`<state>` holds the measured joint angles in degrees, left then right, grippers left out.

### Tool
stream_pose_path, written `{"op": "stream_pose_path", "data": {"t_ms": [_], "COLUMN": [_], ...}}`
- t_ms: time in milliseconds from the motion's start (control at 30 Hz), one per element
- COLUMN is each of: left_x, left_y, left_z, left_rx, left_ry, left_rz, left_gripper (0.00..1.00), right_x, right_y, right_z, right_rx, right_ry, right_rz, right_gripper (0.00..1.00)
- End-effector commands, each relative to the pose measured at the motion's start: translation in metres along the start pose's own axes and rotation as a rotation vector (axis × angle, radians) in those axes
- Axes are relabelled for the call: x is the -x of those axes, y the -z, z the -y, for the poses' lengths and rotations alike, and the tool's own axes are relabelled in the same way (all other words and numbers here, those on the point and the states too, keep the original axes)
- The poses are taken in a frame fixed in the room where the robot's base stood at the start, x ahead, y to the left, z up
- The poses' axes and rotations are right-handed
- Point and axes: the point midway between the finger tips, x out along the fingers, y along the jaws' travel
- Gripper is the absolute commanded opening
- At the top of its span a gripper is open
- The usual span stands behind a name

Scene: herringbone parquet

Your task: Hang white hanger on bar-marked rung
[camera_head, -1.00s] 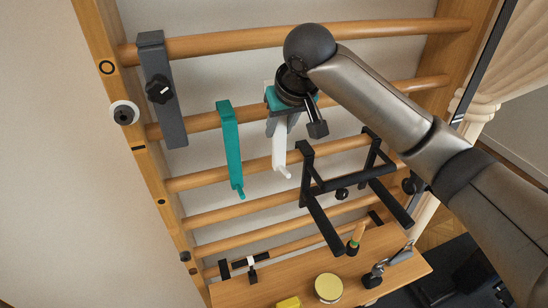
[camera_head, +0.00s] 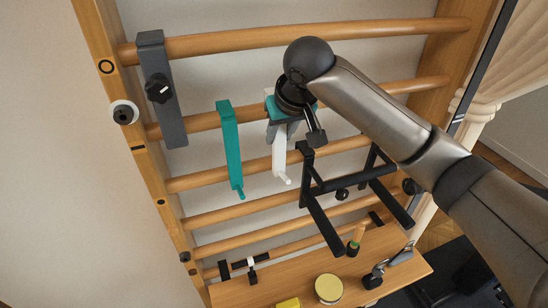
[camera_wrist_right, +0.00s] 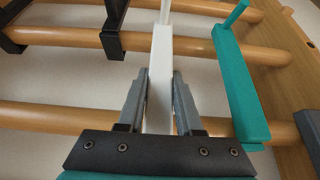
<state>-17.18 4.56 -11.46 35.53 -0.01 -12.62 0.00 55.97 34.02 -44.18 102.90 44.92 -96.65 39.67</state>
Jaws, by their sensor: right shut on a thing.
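The white hanger (camera_head: 279,155) is held upright in my right gripper (camera_head: 281,132), in front of the wall-bar ladder. In the right wrist view the white hanger (camera_wrist_right: 160,75) runs between the two fingers of my right gripper (camera_wrist_right: 160,95), its peg end pointing away. The bar-marked rung (camera_head: 200,121) is the second from the top, level with a dark bar mark (camera_head: 138,148) on the left upright. My gripper hides the hanger's top, so I cannot tell whether it touches this rung. My left gripper is not in view.
A teal hanger (camera_head: 231,150) hangs on the same rung to the left. A grey hanging piece with a black knob (camera_head: 165,95) is at the upper left. A black frame (camera_head: 318,205) sticks out on the lower right. A wooden shelf (camera_head: 245,290) holds small items below.

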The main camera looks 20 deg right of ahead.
Motion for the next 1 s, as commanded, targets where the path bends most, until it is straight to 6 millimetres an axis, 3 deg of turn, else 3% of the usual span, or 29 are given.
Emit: {"op": "stream_pose_path", "data": {"t_ms": [467,500,800,1000], "left_x": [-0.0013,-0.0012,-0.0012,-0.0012], "left_y": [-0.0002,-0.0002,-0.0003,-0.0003], "left_z": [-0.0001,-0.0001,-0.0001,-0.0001], "left_rx": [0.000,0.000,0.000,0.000], "left_ry": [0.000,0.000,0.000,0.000], "left_rz": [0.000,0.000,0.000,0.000], "left_gripper": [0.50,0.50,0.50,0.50], "right_x": [-0.0103,-0.0103,-0.0100,-0.0101], "right_y": [-0.0057,-0.0056,-0.0054,-0.0057], "right_z": [0.0001,0.0001,0.0001,0.0001], "right_rx": [0.000,0.000,0.000,0.000], "right_ry": [0.000,0.000,0.000,0.000], "right_rz": [0.001,0.000,0.000,0.001], "right_gripper": [0.00,0.37,0.69,0.69]}}
